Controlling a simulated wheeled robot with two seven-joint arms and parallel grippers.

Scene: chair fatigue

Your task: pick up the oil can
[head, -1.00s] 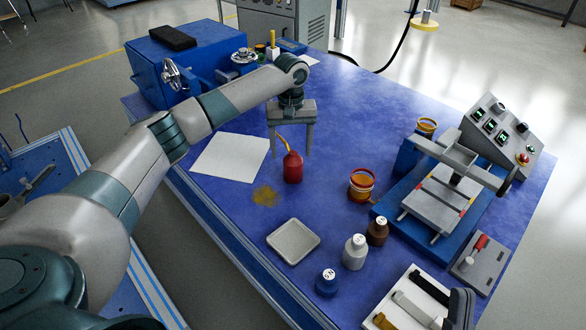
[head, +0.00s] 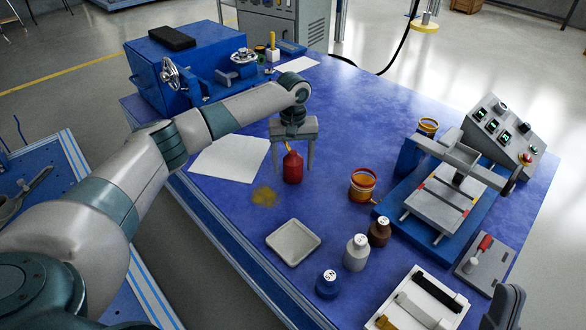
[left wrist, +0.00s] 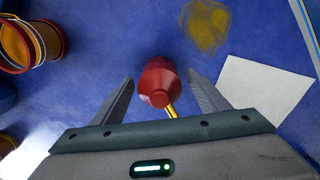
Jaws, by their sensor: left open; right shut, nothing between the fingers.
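The red oil can (head: 293,168) with its yellow spout stands upright on the blue table. My left gripper (head: 294,163) is open and comes down from above, its fingers on either side of the can in the head view. In the left wrist view the can (left wrist: 160,80) sits between the two open fingers of the left gripper (left wrist: 162,78), with a visible gap on each side. The spout points toward the gripper's palm. My right gripper (head: 507,306) shows only as a dark piece at the lower right edge, shut and empty.
An orange-banded tin (head: 362,185) stands right of the can. A paper sheet (head: 228,157) and an oily stain (head: 264,196) lie left of it. An empty grey tray (head: 293,241) and several bottles are nearer. A blue press (head: 437,205) stands right.

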